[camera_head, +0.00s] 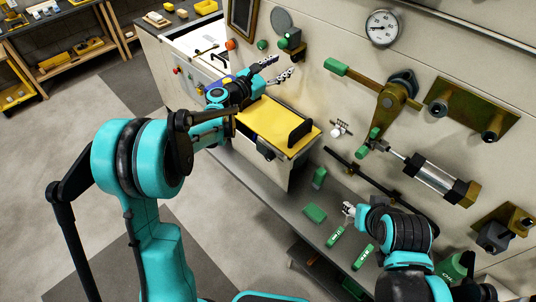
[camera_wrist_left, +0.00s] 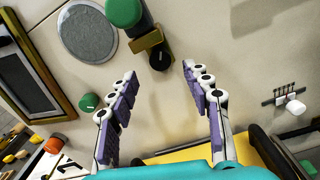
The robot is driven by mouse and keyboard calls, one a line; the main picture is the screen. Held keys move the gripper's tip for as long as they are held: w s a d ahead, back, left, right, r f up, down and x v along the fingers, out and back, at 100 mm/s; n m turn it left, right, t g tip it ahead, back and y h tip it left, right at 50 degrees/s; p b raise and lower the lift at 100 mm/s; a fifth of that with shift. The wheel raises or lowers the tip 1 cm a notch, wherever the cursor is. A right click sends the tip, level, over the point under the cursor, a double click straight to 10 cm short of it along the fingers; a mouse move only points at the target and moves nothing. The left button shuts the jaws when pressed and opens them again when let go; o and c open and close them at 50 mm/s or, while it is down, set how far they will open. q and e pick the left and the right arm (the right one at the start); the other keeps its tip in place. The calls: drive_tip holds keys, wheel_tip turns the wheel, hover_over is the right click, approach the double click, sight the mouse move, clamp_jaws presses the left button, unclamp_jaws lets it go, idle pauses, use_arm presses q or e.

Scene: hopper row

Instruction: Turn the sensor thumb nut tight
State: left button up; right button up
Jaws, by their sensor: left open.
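A sensor on a brass bracket (camera_head: 291,42) is mounted on the wall panel, with a green cylinder on it; the bracket also shows in the left wrist view (camera_wrist_left: 146,40). A dark round knob (camera_wrist_left: 160,59), which looks like the thumb nut, sits at the bracket's lower end. My left gripper (camera_head: 275,68) is open and empty, just below the sensor and apart from it. In the left wrist view its two fingers (camera_wrist_left: 160,76) spread to either side below the knob. My right gripper (camera_head: 349,210) is low by the ledge; its fingers are too small to read.
A grey disc (camera_head: 281,19) and a green knob (camera_head: 262,45) are on the panel near the sensor. A yellow-topped box (camera_head: 275,122) stands below my left gripper. A gauge (camera_head: 382,28), a brass lever (camera_head: 389,104) and a cylinder (camera_head: 430,175) are to the right.

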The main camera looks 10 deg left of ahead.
use_arm(q)
drive_tip(key=s+f+m+g+y+b, duration=0.2)
drive_tip(key=s+f+m+b, duration=0.5)
drive_tip(key=s, duration=0.4)
drive_tip(key=s+f+m+g+y+b, duration=0.2)
drive_tip(key=s+f+m+g+b, duration=0.1)
drive_tip(key=s+f+m+b, duration=0.3)
drive_tip(key=shift+s+f+m+b, duration=0.35)
drive_tip(key=shift+s+f+m, duration=0.85)
drive_tip(key=shift+s+f, duration=1.4)
drive_tip(key=shift+s+a+r, duration=0.1)
drive_tip(key=shift+s+r, duration=0.3)
